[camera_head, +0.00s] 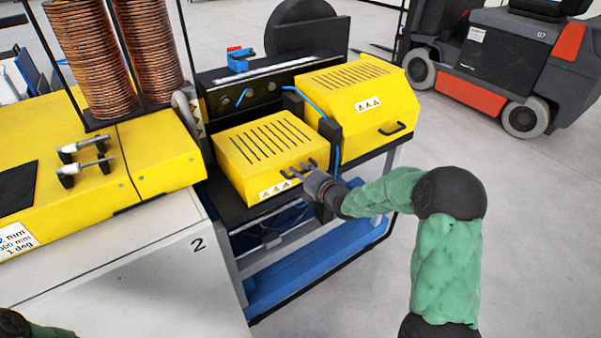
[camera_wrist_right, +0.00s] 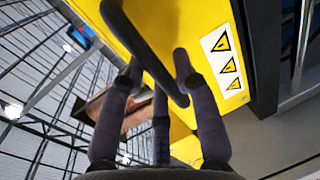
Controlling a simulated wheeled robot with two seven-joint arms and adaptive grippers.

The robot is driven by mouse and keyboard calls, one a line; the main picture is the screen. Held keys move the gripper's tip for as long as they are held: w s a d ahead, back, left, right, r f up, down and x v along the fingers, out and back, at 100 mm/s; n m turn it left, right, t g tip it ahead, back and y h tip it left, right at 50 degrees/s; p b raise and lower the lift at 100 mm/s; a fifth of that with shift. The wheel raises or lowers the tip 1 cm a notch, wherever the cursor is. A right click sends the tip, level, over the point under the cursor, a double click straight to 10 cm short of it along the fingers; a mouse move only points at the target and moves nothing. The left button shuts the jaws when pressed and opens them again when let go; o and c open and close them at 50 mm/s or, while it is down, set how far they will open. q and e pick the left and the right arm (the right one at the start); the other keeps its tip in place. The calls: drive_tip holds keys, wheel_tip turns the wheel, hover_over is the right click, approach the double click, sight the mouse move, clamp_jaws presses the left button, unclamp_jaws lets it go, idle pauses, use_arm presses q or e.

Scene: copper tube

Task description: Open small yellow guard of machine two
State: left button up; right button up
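The small yellow guard (camera_head: 262,150) is a slotted box cover on the machine marked 2. It looks shut, lying level on its black bed, with warning triangles on its front. Its black handle (camera_head: 312,163) is on the front face. My right gripper (camera_head: 295,171) is at this handle. In the right wrist view, the fingers of the right gripper (camera_wrist_right: 158,66) stand spread on either side of the black handle bar (camera_wrist_right: 150,55), with gaps showing; firm contact cannot be told. The guard's yellow face (camera_wrist_right: 205,22) fills the upper middle there. My left gripper is not in view.
A larger yellow guard (camera_head: 362,92) with its own handle sits behind and to the right, with a black post and blue hose between. Copper coils (camera_head: 150,50) stand at the left. A forklift (camera_head: 500,65) is at the back right. Floor at the right is clear.

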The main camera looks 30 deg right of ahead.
clamp_jaws()
drive_tip(key=shift+r, duration=0.15)
